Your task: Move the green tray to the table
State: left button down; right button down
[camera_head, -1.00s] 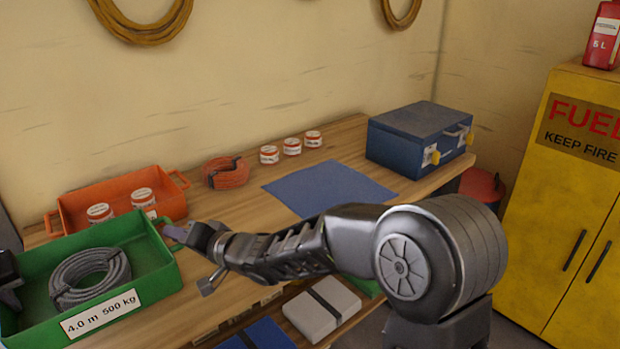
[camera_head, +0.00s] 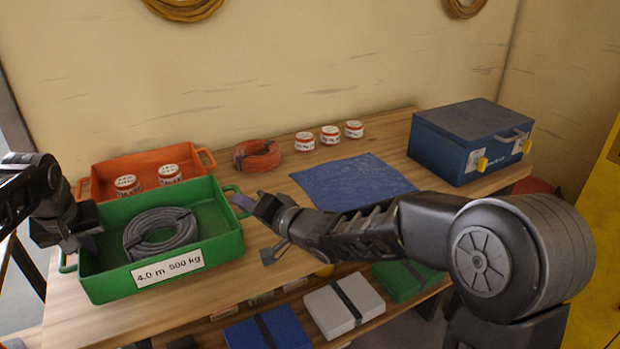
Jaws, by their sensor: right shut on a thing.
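The green tray (camera_head: 215,252) is at the left, over the front of the wooden table (camera_head: 290,247), with a coil of grey rope (camera_head: 160,233) in it and a label reading 4.0 m 500 kg. It looks level; I cannot tell whether it rests on the tabletop or hangs just above it. My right gripper (camera_head: 252,206) is shut on the tray's right handle. My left gripper (camera_head: 80,236) is at the tray's left end, by the left handle (camera_head: 66,264); its fingers are partly hidden and its jaw state is unclear.
An orange tray (camera_head: 105,167) with two jars stands right behind the green tray. An orange rope coil (camera_head: 257,155), several jars (camera_head: 330,134), a blue mat (camera_head: 352,182) and a blue toolbox (camera_head: 470,140) are further right. A lower shelf holds flat boxes (camera_head: 346,305).

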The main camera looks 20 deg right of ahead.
aim_at(94, 264)
pick_arm(q)
jog(key=shift+a, duration=0.1)
pick_arm(e)
jog(key=shift+f, duration=0.1)
